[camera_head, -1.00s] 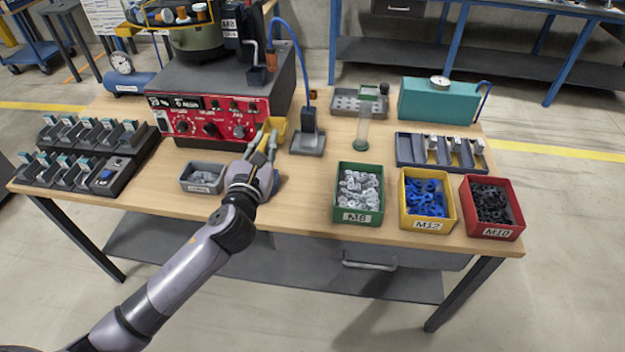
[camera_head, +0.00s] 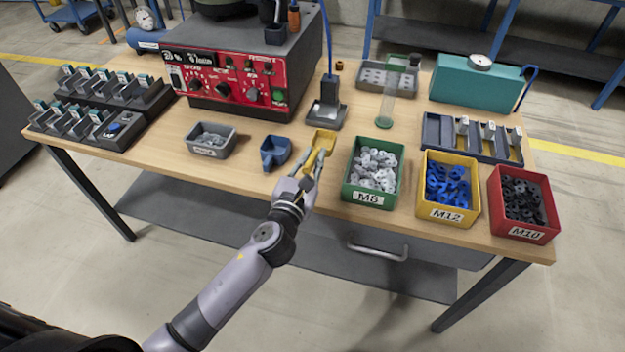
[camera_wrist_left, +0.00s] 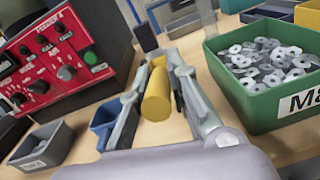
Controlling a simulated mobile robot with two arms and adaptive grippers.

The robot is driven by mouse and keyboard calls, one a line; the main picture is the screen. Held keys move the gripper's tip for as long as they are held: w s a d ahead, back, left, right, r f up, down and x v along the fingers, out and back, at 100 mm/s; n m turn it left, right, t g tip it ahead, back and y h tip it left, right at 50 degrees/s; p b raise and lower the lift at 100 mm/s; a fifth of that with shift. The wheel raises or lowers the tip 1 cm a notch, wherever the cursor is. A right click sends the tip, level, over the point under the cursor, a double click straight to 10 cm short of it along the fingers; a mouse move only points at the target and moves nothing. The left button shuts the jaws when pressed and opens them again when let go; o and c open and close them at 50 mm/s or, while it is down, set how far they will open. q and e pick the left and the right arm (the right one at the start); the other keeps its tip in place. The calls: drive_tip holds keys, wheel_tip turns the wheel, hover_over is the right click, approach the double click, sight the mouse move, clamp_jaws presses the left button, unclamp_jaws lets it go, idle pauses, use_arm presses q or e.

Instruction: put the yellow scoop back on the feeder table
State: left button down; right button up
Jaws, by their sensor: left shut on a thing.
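The yellow scoop (camera_head: 319,144) is in my left gripper (camera_head: 311,167), which is shut on its handle. In the head view it is at the table's front part, between the blue scoop and the green M8 bin. In the left wrist view the scoop's yellow handle (camera_wrist_left: 157,96) lies between the two fingers (camera_wrist_left: 150,100). I cannot tell whether the scoop touches the table top. The feeder table (camera_head: 165,168) is wooden. My right gripper does not show.
A blue scoop (camera_head: 275,152) and a grey bin (camera_head: 211,140) lie to the left. The green bin (camera_head: 373,172), yellow bin (camera_head: 448,186) and red bin (camera_head: 523,204) stand to the right. The red control box (camera_head: 236,80) and a grey stand (camera_head: 327,108) are behind.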

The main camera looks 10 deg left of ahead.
use_arm(q)
drive_tip(key=shift+f, duration=0.65)
wheel_tip(320, 180, down, 4)
drive_tip(key=b, duration=0.2)
drive_tip(key=shift+b, duration=0.35)
drive_tip(key=shift+r, duration=0.1)
drive_tip(key=shift+f, duration=0.2)
drive_tip(key=c, duration=1.5)
unclamp_jaws()
drive_tip(key=shift+c, duration=0.2)
drive_tip(key=shift+r, duration=0.1)
